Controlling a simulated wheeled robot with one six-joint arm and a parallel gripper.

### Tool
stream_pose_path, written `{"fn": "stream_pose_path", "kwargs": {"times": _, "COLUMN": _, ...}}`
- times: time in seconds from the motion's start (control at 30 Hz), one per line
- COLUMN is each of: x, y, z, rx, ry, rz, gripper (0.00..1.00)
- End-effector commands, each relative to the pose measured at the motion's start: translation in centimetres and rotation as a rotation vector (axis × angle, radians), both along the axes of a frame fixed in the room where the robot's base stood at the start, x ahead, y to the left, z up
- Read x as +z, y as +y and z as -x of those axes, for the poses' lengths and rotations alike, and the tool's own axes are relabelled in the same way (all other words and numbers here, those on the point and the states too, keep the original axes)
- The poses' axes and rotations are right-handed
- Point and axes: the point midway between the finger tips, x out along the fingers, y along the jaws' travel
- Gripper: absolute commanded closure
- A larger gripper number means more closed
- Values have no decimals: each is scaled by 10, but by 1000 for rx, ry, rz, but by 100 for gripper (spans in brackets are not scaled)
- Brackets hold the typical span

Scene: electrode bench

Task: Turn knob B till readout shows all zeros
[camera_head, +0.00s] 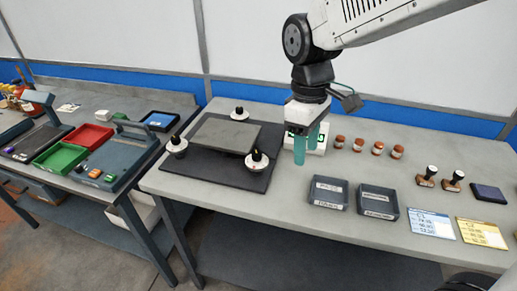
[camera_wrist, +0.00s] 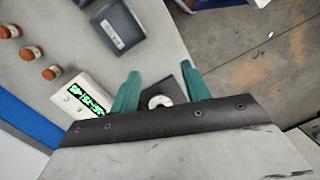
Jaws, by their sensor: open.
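Three black knobs on round white bases stand around a grey plate: a left knob (camera_head: 176,146), a back knob (camera_head: 239,114) and a right knob (camera_head: 257,160). I cannot read any letters, so I cannot tell which is B. My gripper (camera_head: 312,145) has two teal fingers, apart and empty, pointing down to the right of the right knob. In the wrist view a white round knob base (camera_wrist: 160,100) shows between the fingers, partly hidden. The white readout (camera_wrist: 85,100) has green digits too blurred to read; in the head view my gripper partly covers it.
The grey plate (camera_head: 226,133) lies over a dark mat (camera_head: 208,170). Several orange-capped jars (camera_head: 377,148) stand right of the readout. Two dark trays (camera_head: 328,193), two stamps (camera_head: 427,176) and cards (camera_head: 432,226) lie farther right. A second bench with red and green bins stands left.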

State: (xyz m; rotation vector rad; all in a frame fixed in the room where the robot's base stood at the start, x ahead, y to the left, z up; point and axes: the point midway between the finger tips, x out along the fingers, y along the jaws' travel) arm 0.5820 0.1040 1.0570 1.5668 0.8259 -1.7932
Motion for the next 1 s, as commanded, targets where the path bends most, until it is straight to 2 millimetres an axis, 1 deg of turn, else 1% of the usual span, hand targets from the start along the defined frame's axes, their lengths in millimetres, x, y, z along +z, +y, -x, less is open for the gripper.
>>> {"fn": "stream_pose_path", "kwargs": {"times": 0.03, "x": -10, "y": 20, "z": -17, "rx": 121, "ry": 11, "rz": -8, "gripper": 53}}
{"fn": "stream_pose_path", "kwargs": {"times": 0.1, "x": -20, "y": 43, "z": -39, "rx": 306, "ry": 15, "rz": -27, "gripper": 53}}
{"fn": "stream_pose_path", "kwargs": {"times": 0.2, "x": -32, "y": 74, "z": -70, "rx": 574, "ry": 4, "rz": -58, "gripper": 53}}
{"fn": "stream_pose_path", "kwargs": {"times": 0.3, "x": -32, "y": 89, "z": -93, "rx": 783, "ry": -27, "rz": -82, "gripper": 53}}
{"fn": "stream_pose_path", "kwargs": {"times": 0.37, "x": -25, "y": 93, "z": -103, "rx": 883, "ry": -56, "rz": -91, "gripper": 53}}
{"fn": "stream_pose_path", "kwargs": {"times": 0.43, "x": -20, "y": 96, "z": -108, "rx": 977, "ry": -75, "rz": -96, "gripper": 53}}
{"fn": "stream_pose_path", "kwargs": {"times": 0.5, "x": -20, "y": 96, "z": -108, "rx": 1043, "ry": -77, "rz": -99, "gripper": 53}}
{"fn": "stream_pose_path", "kwargs": {"times": 0.67, "x": -28, "y": 95, "z": -109, "rx": 1101, "ry": -76, "rz": -102, "gripper": 53}}
{"fn": "stream_pose_path", "kwargs": {"times": 0.77, "x": -41, "y": 95, "z": -109, "rx": 1101, "ry": -74, "rz": -103, "gripper": 53}}
{"fn": "stream_pose_path", "kwargs": {"times": 1.0, "x": -80, "y": 95, "z": -108, "rx": 1099, "ry": -72, "rz": -102, "gripper": 53}}
